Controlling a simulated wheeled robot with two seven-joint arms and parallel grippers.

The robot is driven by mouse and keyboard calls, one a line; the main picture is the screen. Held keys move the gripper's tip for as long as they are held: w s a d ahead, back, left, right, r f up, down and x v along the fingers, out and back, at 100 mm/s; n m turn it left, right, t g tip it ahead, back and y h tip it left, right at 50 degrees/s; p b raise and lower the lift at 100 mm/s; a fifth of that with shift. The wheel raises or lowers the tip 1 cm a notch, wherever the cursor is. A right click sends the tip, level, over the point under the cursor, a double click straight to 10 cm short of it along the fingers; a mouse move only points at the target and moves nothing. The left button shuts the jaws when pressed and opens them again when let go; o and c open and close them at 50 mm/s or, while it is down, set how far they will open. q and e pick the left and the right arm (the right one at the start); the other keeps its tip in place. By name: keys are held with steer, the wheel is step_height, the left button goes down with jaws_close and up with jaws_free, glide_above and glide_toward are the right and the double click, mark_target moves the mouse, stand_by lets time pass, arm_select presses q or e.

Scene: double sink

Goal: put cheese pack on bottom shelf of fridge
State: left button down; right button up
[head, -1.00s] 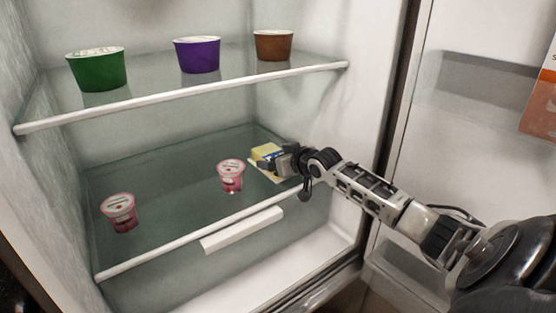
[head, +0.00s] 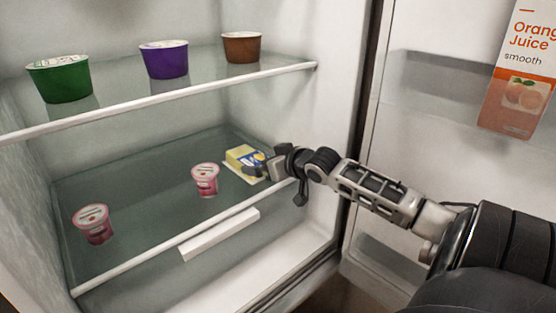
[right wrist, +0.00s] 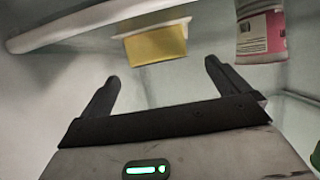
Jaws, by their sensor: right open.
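The cheese pack (head: 243,160), yellow with a blue and white label, lies on the glass bottom shelf (head: 130,205) of the fridge, near its right side. In the right wrist view the yellow pack (right wrist: 157,45) shows beyond the fingertips, with clear space between. My right gripper (head: 268,168) is at the front right of the pack; in the right wrist view its two fingers (right wrist: 160,75) are spread apart with nothing between them. My left gripper is in neither view.
Two pink yogurt cups (head: 205,180) (head: 93,224) stand on the same shelf, one close left of the pack. Green (head: 60,80), purple (head: 165,60) and brown (head: 241,48) tubs stand on the shelf above. The open door (head: 430,90) holds an orange juice carton (head: 518,75) at right.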

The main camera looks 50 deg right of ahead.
steer(key=v, duration=0.3)
steer(key=shift+s+a+r, duration=0.1)
steer(key=shift+s, duration=0.2)
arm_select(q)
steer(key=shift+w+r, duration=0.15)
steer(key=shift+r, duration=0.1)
arm_select(e)
steer(key=shift+s+r, duration=0.2)
steer(key=shift+s, duration=0.25)
